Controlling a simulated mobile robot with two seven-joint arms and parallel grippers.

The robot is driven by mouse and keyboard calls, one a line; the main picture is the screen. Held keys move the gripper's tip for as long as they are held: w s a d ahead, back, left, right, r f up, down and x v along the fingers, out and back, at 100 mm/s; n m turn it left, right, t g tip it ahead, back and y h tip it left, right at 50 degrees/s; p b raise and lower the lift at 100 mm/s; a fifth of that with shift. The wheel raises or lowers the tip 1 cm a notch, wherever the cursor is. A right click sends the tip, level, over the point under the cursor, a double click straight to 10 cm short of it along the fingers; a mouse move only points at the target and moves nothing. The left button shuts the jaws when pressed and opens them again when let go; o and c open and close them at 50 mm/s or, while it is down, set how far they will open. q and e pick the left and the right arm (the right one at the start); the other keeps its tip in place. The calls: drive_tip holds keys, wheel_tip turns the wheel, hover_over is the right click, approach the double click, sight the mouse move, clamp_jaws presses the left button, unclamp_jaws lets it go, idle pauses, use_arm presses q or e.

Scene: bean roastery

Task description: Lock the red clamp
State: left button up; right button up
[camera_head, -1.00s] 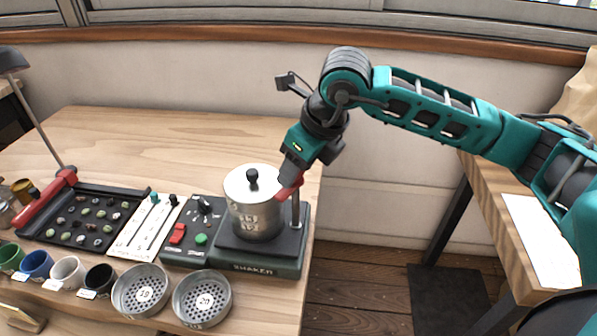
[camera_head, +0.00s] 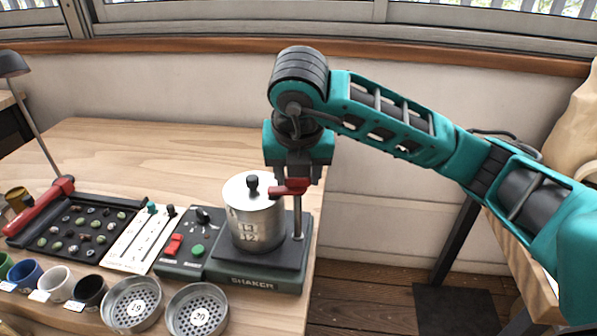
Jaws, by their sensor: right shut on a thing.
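The red clamp (camera_head: 289,188) sits on a metal post at the right side of the shaker (camera_head: 255,283). Its red arm points left, against the upper right side of the lidded metal pot (camera_head: 256,224) standing on the shaker's dark plate. My right gripper (camera_head: 297,180) points down from above and is shut on the red clamp; its fingertips partly hide the clamp. My left gripper is not in view.
A control panel (camera_head: 188,262) with a red switch and a green button adjoins the shaker. Two round sieves (camera_head: 197,309), cups and a black tray (camera_head: 44,232) of beans lie to the left. The table ends just right of the shaker.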

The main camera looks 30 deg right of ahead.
drive_tip(key=shift+r+m+h+p, duration=0.1)
drive_tip(key=shift+m+h+p, duration=0.2)
drive_tip(key=shift+m, duration=0.5)
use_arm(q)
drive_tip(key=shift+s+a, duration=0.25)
use_arm(e)
drive_tip(key=shift+m, duration=0.3)
drive_tip(key=o, duration=1.1)
drive_tip(key=shift+g, duration=0.3)
drive_tip(key=shift+c, duration=0.2)
drive_tip(key=shift+a+r+p, duration=0.15)
drive_tip(key=shift+r+p, duration=0.25)
drive_tip(key=shift+r, duration=0.05)
use_arm(q)
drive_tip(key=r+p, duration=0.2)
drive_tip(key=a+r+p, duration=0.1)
drive_tip(key=p, duration=0.1)
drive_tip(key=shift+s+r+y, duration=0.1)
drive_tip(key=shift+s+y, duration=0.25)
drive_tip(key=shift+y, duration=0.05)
use_arm(e)
drive_tip(key=v, duration=1.1)
drive_tip(key=shift+s+a+r, duration=0.25)
drive_tip(key=shift+s+r, duration=0.05)
